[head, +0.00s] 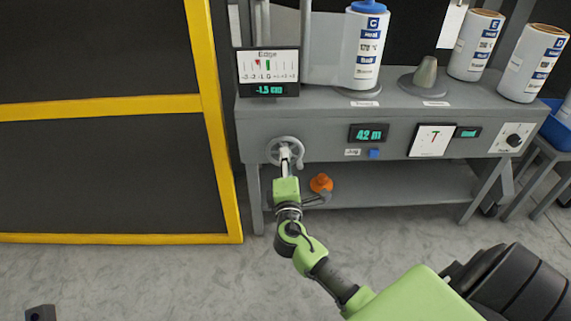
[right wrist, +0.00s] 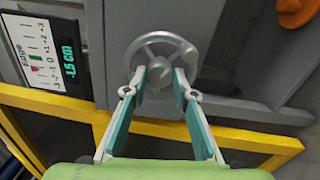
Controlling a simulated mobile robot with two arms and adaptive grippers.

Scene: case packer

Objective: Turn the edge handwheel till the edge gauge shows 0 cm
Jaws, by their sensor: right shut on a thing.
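The edge handwheel (head: 285,151) is a grey spoked wheel on the front of the grey machine, below the edge gauge. It also shows in the right wrist view (right wrist: 190,48). The edge gauge (head: 268,73) has a white scale with a red pointer left of a green mark, and its display reads -1.5 cm; the right wrist view shows it turned sideways at the left (right wrist: 45,55). My right gripper (head: 285,155) is at the wheel, its fingers on either side of the hub area, shut on the wheel. Its fingertips partly hide the wheel. My left gripper is not in view.
An orange knob-like object (head: 321,183) is close to the right of my right gripper. A blue button (head: 373,153) and a 4.2 m display (head: 368,133) are farther right. A yellow-framed dark panel (head: 222,150) stands at left. Rolls stand on the machine top.

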